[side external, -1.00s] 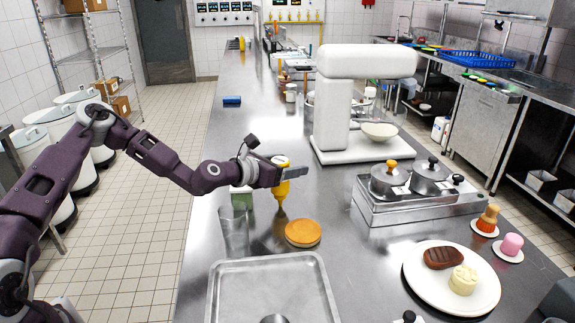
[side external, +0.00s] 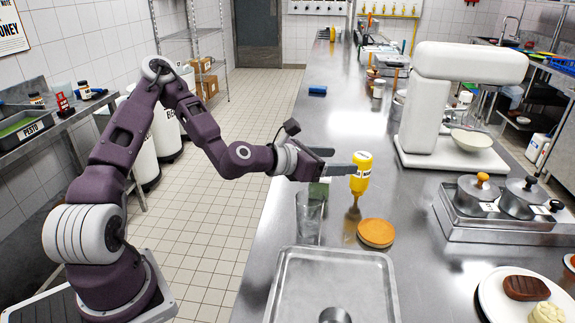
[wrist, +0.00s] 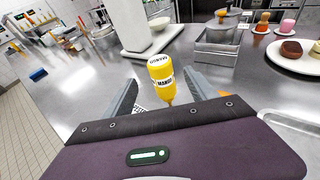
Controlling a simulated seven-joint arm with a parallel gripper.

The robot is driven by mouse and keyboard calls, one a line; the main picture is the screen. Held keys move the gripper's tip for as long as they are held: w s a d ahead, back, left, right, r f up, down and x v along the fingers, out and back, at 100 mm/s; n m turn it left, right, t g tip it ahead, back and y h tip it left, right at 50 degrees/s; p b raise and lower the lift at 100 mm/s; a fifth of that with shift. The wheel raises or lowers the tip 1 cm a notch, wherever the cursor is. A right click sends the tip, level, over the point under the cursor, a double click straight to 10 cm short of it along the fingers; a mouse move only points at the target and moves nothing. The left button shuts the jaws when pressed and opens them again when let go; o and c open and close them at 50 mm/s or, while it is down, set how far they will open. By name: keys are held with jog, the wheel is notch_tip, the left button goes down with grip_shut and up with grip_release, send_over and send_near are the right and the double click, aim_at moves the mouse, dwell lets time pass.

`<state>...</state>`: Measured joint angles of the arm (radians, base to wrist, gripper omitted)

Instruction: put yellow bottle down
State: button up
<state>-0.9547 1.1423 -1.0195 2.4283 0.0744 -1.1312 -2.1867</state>
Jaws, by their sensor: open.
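The yellow bottle (side external: 362,172) is upside down, its nozzle pointing down at the steel counter (side external: 420,275). The nozzle tip is partly hidden there by my gripper body.
A clear glass (side external: 309,222) and a green item (side external: 318,189) stand below my gripper. A round orange-brown disc (side external: 376,232) lies right of the glass. A metal tray (side external: 283,290) is in front. A white mixer (side external: 425,115) and a burner with pots (side external: 490,228) stand right.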

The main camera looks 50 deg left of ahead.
jog(key=s+d+f+m+g+h, duration=0.15)
jog(key=s+d+m+g, duration=0.45)
jog(key=m, duration=0.7)
jog(key=s+r+m+g+y, duration=0.1)
jog(key=s+r+m, duration=0.2)
jog(key=s+m, duration=0.4)
jog(key=s+a+r+m+g+y, duration=0.1)
jog(key=s+r+m, duration=0.3)
jog(key=s+m, duration=0.3)
jog(key=s+r+m+y, duration=0.1)
jog(key=s+r+m, duration=0.3)
jog(key=s, duration=1)
jog(key=m, duration=0.3)
jog(key=shift+s+a+r+g+y, duration=0.2)
jog(key=shift+a+r+g+y, duration=0.05)
jog(key=shift+g+y, duration=0.15)
